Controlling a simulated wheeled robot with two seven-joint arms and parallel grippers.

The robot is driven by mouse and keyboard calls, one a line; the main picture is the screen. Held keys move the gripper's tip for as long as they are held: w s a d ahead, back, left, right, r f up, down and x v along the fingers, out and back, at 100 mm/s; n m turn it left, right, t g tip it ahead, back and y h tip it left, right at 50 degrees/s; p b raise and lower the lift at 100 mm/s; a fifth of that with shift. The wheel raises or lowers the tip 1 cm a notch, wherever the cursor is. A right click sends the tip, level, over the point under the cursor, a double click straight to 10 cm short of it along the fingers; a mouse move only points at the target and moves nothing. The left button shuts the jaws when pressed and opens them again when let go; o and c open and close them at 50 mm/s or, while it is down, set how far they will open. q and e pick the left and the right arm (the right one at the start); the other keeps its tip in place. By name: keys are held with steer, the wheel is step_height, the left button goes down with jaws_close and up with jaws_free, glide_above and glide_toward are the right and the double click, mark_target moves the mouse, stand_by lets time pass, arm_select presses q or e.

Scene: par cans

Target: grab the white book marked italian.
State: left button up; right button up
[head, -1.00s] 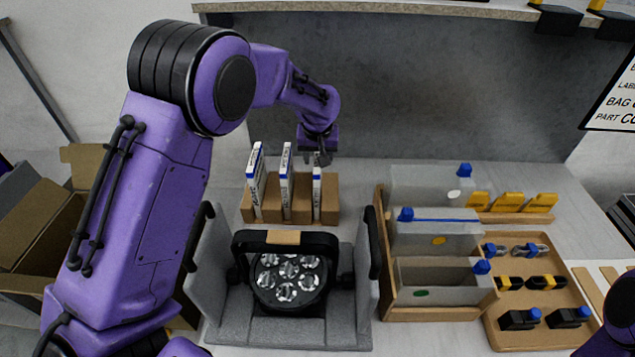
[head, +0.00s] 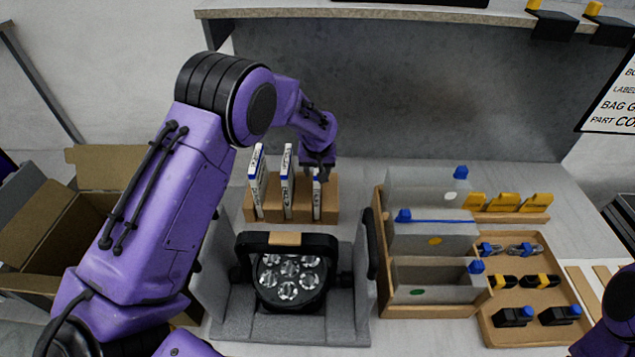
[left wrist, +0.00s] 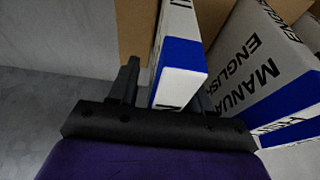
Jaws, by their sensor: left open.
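Three thin white books with blue bands stand upright in a brown holder (head: 301,205): a left book (head: 257,180), a middle book (head: 287,182) and a right book (head: 317,198). My left gripper (head: 318,168) is at the top of the right book. In the left wrist view the open left gripper (left wrist: 165,92) has its fingers on either side of this book (left wrist: 182,68), whose title is not readable. A neighbouring book (left wrist: 262,58) there reads "MANUAL ENGLISH". I cannot read "italian" on any book. My right gripper is out of view.
A black par can (head: 290,280) sits in a grey foam cradle (head: 230,325) in front of the holder. A wooden rack (head: 384,290) with grey sleeves stands to the right. An open cardboard box (head: 40,235) is at the left. A grey back panel (head: 400,90) rises behind.

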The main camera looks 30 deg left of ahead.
arm_select(q)
jaws_close()
stand_by(0.3)
